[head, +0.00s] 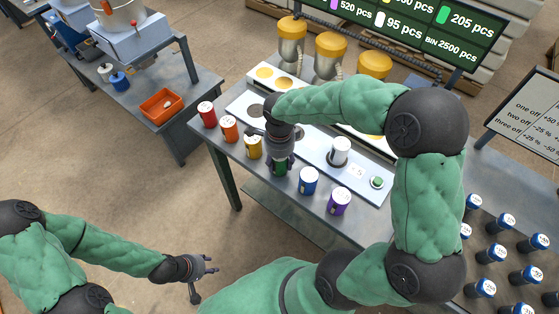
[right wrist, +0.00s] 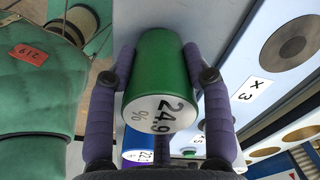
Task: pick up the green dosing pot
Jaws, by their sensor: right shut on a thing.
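The green dosing pot (head: 280,168) is near the front edge of the table, in the row of coloured pots, mostly hidden by my right gripper (head: 281,158) in the head view. In the right wrist view the green pot (right wrist: 161,75), its white end reading "24.9 %", sits between the two fingers of my right gripper (right wrist: 160,85), which are shut on its sides. Whether it touches the table cannot be told. My left gripper (head: 204,272) is low at the left, away from the table and empty; its fingers look spread.
Red (head: 207,114), orange (head: 229,129) and yellow (head: 253,147) pots stand left of it; blue (head: 308,181) and purple (head: 339,202) pots stand right. A white pot (head: 340,151) and a green button (head: 377,182) are on the panel behind. Several blue-lidded bottles (head: 491,252) stand at right.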

